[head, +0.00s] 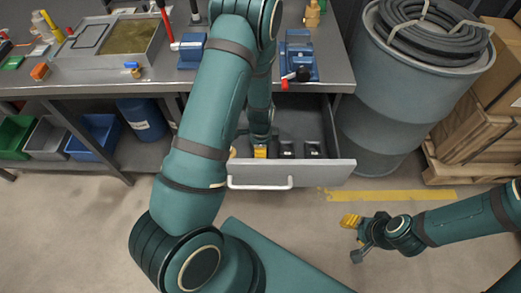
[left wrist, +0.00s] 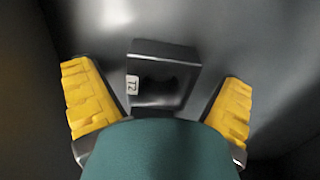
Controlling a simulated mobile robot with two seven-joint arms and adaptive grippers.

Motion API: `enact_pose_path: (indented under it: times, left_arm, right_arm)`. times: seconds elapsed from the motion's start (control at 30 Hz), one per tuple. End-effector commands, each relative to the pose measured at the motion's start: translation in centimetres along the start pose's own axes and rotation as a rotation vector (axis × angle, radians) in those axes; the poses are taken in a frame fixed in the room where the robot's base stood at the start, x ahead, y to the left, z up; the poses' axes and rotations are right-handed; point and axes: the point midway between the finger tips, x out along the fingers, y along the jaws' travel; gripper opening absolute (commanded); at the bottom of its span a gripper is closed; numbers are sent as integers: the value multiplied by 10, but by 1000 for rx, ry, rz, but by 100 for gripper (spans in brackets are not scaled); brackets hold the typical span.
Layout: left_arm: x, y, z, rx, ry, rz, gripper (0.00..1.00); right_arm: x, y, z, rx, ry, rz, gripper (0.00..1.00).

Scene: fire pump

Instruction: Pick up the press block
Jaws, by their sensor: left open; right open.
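In the left wrist view a dark, shiny block (left wrist: 162,78) with a small white label, apparently reading T2, lies between the yellow fingers of my left gripper (left wrist: 158,100). The fingers are open, with a gap on each side of the block. In the head view this gripper (head: 247,152) reaches down into the open drawer (head: 318,168), and my arm hides much of it. Two other dark blocks, one nearer (head: 286,150) and one farther right (head: 312,150), sit in the drawer to its right. My right gripper (head: 354,238) is open and empty above the floor.
The drawer's front and white handle (head: 260,183) stick out below the workbench (head: 335,72). A blue vise-like device (head: 299,60) stands on the bench above. A grey drum (head: 385,110) with coiled hose stands close to the right. The floor in front is clear.

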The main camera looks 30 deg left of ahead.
Motion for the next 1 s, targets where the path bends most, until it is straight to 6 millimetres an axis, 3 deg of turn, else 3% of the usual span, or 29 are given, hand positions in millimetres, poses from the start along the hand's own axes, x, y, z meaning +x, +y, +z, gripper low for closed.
enact_pose_path:
  times: [0.13,0.17,0.3,0.37,0.4,0.77,1.0]
  left_arm:
    - [-1,0,0,0,0,0,96]
    - [-1,0,0,0,0,0,90]
    - [-1,0,0,0,0,0,41]
    - [-1,0,0,0,0,0,20]
    - [-1,0,0,0,0,0,15]
    - [-7,-1,0,0,1,-2,15]
    - [-50,-1,-1,2,3,-3,15]
  right_arm:
    - [0,0,0,0,0,0,47]
    - [0,0,0,0,0,0,47]
    - [0,0,0,0,0,0,47]
    - [0,0,0,0,0,0,47]
    - [0,0,0,0,0,0,47]
    - [-3,-1,0,0,0,0,47]
    - [-15,-6,1,1,-6,0,47]
